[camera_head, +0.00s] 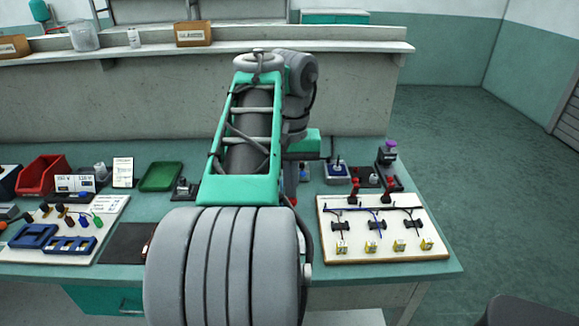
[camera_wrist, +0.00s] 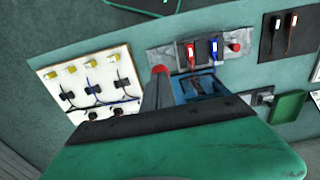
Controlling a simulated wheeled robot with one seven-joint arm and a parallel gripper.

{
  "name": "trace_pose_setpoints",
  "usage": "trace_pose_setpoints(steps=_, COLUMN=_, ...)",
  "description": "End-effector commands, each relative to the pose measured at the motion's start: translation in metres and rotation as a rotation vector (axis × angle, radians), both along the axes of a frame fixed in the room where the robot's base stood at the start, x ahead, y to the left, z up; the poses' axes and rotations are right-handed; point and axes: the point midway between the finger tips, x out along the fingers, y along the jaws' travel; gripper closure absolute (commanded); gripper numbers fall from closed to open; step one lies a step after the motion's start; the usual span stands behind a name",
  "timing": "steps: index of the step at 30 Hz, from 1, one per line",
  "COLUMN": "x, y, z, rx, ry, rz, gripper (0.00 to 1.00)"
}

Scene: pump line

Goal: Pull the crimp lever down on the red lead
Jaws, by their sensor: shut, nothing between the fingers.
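In the wrist view, an upright grey bar with a red tip, which looks like the crimp lever (camera_wrist: 160,70), stands just beyond my gripper (camera_wrist: 185,112). Beside it is a blue-bodied device (camera_wrist: 203,86), partly hidden. A red-topped piece (camera_wrist: 190,52), perhaps the red lead's end, sits on a grey metal plate (camera_wrist: 160,57) behind it. My gripper is shut and empty. Its green body fills the lower wrist view and hides its fingertips, so I cannot tell whether it touches the lever. In the head view my arm covers the gripper and most of this area.
A blue-topped piece (camera_wrist: 213,46) and a red knob (camera_wrist: 235,46) are beside the red piece. A white board (camera_head: 385,248) with wires and yellow connectors lies at the bench's right. A green tray (camera_head: 161,176) and red bin (camera_head: 42,176) lie left. A raised shelf (camera_head: 130,48) runs behind.

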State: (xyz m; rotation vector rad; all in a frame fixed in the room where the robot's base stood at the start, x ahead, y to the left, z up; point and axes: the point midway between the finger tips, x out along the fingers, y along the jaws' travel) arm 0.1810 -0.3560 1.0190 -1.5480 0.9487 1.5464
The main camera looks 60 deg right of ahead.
Motion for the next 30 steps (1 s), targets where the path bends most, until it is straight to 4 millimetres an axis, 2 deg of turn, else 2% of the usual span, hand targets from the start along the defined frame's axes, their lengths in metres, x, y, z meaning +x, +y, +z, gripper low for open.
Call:
trace_pose_setpoints(steps=10, x=0.0, y=0.0, z=-0.004, rx=0.003, ry=0.001, rz=-0.001, gripper=1.0)
trace_pose_setpoints(steps=19, x=-0.001, y=0.001, z=-0.024, rx=0.003, ry=0.001, rz=0.0, gripper=1.0)
trace_pose_setpoints(steps=30, x=-0.001, y=0.001, z=-0.025, rx=0.002, ry=0.002, rz=0.0, gripper=1.0)
